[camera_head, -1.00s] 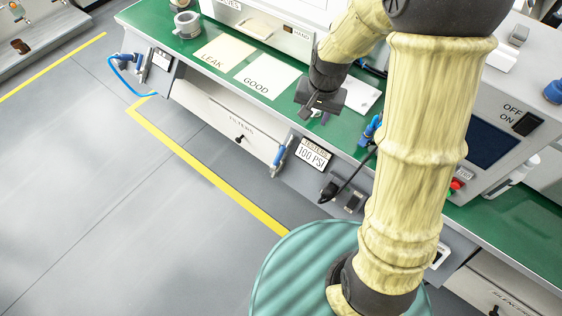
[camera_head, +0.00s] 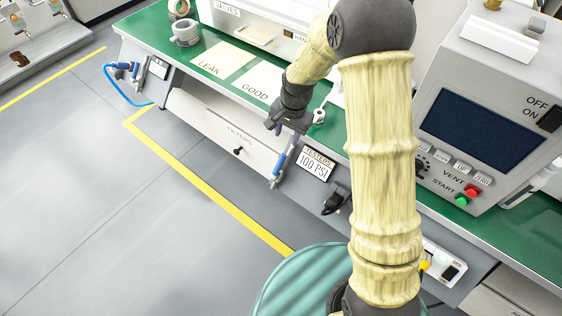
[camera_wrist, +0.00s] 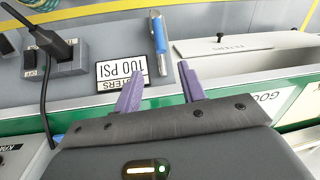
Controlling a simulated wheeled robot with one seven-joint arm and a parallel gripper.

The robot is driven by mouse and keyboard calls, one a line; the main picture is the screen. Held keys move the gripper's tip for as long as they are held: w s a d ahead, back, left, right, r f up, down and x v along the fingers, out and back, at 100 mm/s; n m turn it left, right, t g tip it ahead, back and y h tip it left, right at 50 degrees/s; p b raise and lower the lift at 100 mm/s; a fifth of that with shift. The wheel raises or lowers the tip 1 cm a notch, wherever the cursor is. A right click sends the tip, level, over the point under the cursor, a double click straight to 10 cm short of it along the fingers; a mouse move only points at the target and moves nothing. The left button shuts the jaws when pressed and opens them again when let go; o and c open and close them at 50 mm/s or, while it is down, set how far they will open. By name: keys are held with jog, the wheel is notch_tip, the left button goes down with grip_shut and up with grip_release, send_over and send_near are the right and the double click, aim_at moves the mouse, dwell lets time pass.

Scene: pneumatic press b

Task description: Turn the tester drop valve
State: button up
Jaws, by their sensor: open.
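The tester drop valve, a blue-handled valve with a silver body (camera_head: 279,163), hangs on the grey bench front, left of the "TESTERS 100 PSI" label (camera_head: 315,163). In the wrist view the valve (camera_wrist: 158,35) stands beyond the fingertips, between their lines, with the label (camera_wrist: 122,69) to its left. My gripper (camera_head: 284,137) is at the bench's front edge, just above the valve in the head view. Its two purple fingers are apart and empty in the wrist view (camera_wrist: 160,78). I see no contact with the valve.
A black plug and cord (camera_head: 335,200) sit right of the label. The filters drawer (camera_head: 215,130) is to the left. The green bench top (camera_head: 212,38) holds "LEAK" (camera_head: 222,60) and "GOOD" (camera_head: 258,86) sheets. A grey tester with a dark screen (camera_head: 470,130) stands at right.

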aim_at(282, 159)
jog(key=f, duration=0.5)
jog(key=a+f+b, duration=0.1)
jog(key=f, duration=0.4)
jog(key=w+a+f+b, duration=0.1)
jog(key=f, duration=0.4)
jog(key=shift+f, duration=0.35)
jog(key=shift+d, duration=0.1)
grip_shut()
